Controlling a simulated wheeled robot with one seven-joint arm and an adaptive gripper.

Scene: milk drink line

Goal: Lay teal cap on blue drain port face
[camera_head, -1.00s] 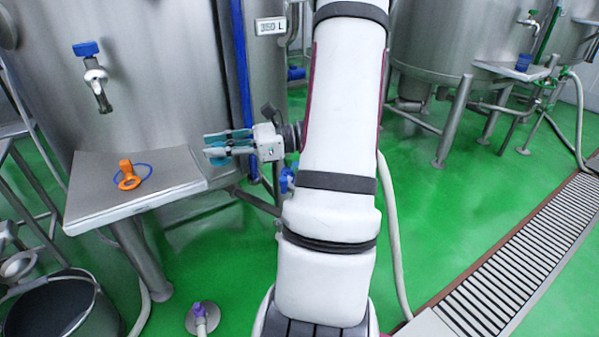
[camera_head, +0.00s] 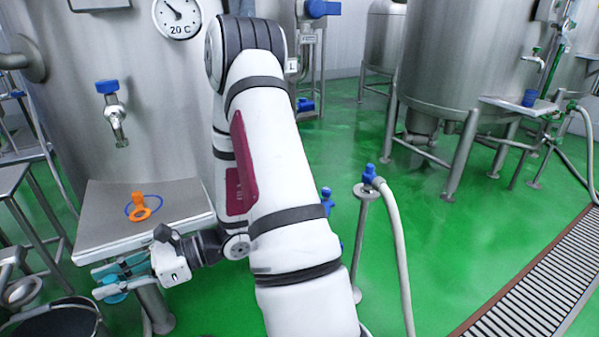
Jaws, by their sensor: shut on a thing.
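My gripper (camera_head: 108,281) is at the lower left, pointing left, just below the front edge of the steel shelf. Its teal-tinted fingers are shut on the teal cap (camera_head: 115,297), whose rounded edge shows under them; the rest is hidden. I cannot tell for sure which blue fitting is the drain port. A blue fitting (camera_head: 370,173) tops a steel post with a pale hose, right of my arm. Another blue part (camera_head: 326,195) shows beside my arm, partly hidden. Both are well apart from the gripper.
The steel shelf (camera_head: 100,225) holds an orange ring tag with a blue loop (camera_head: 141,207). A blue-handled tap (camera_head: 112,110) hangs above it on the tank. A dark bucket (camera_head: 60,318) stands lower left. Green floor is open to the right, beside a drain grate (camera_head: 530,275).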

